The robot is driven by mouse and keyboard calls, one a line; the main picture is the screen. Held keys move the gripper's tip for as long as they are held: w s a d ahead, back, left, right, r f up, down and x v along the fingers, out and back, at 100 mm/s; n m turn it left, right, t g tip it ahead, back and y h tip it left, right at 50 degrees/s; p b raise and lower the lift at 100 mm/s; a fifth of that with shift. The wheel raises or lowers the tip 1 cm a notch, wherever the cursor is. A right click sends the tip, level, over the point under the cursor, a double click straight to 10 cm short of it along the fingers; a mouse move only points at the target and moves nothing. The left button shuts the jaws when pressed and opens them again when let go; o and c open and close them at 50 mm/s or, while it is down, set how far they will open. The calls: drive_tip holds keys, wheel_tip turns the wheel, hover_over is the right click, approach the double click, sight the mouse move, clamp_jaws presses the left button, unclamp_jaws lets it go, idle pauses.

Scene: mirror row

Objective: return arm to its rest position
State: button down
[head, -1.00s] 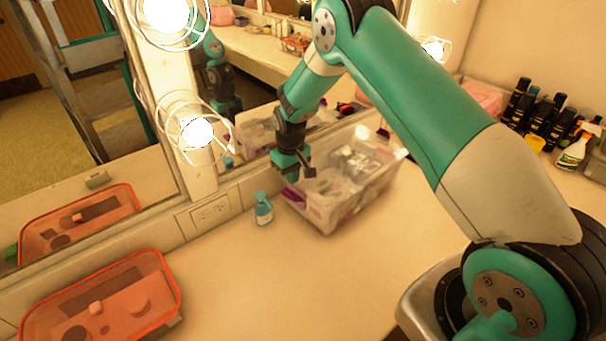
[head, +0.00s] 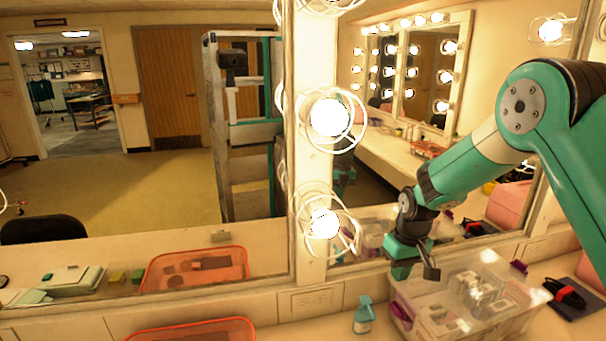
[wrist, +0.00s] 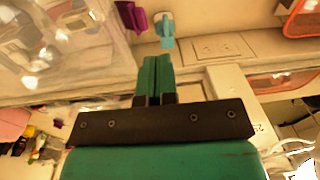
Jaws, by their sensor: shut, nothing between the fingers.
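My gripper (head: 416,271) hangs over the left part of a clear plastic bin in the head view, above the counter near the mirror. In the wrist view my gripper (wrist: 158,62) shows its two green fingers together with nothing between them. The clear bin (head: 485,335) holds several pale packets and stands on the counter. It also shows at the upper left of the wrist view (wrist: 95,75). A small teal spray bottle (head: 363,318) stands left of the bin, and it appears just beyond the fingertips in the wrist view (wrist: 165,32).
An orange-rimmed case (head: 195,331) lies on the counter at the lower left. A mirror with caged bulbs (head: 325,224) rises behind the counter. A black coiled item (head: 567,295) lies right of the bin. A wall outlet (head: 316,299) is behind the bottle.

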drive_tip(key=s+a+r+n+y+b, duration=0.25)
drive_tip(key=s+a+r, duration=0.35)
drive_tip(key=s+r, duration=0.5)
drive_tip(key=s+a+r+b, duration=0.1)
drive_tip(key=s, duration=0.9)
drive_tip(key=s+a+r+n+b, duration=0.1)
drive_tip(key=s+a+b, duration=0.1)
drive_tip(key=s, duration=0.9)
drive_tip(key=shift+r+y, duration=0.2)
drive_tip(key=shift+y, duration=0.25)
